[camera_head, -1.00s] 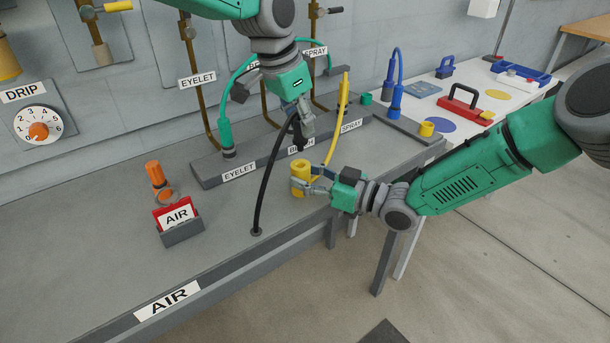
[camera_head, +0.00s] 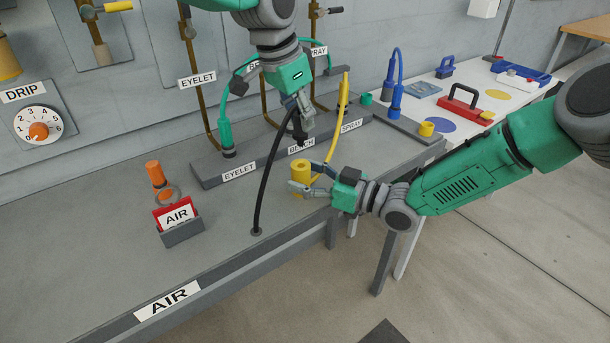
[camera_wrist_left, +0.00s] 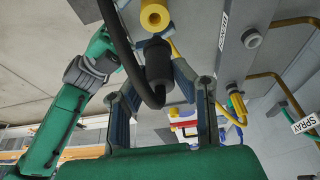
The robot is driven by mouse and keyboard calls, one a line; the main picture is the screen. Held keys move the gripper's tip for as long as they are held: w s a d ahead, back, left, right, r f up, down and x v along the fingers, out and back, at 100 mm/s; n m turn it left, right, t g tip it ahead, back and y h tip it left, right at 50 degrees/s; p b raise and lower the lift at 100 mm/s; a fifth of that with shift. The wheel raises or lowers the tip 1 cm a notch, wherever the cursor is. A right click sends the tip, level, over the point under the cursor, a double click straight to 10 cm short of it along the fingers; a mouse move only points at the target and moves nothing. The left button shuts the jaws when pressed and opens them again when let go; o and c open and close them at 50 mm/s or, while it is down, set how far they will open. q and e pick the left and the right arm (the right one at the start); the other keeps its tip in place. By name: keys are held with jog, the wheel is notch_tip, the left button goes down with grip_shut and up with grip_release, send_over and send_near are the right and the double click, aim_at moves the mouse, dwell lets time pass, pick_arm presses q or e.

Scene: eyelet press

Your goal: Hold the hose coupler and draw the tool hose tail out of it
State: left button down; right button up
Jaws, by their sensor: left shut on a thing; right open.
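My left gripper (camera_head: 302,118) is shut on the black hose coupler (camera_head: 299,134), above the bench. In the left wrist view the coupler (camera_wrist_left: 158,64) sits between the two fingers. A black hose (camera_head: 262,185) rises from the bench top and loops to it. My right gripper (camera_head: 302,180) is open beside the yellow cylinder. I cannot tell whether its fingers touch it.
A grey rail (camera_head: 208,173) with EYELET, BENCH and SPRAY labels runs behind. A green hose (camera_head: 224,125) stands in it. A red AIR block (camera_head: 176,214) and an orange-topped fitting (camera_head: 155,175) stand at left. The front left bench top is clear.

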jog(key=v, duration=1.2)
jog(key=shift+d+f, duration=0.1)
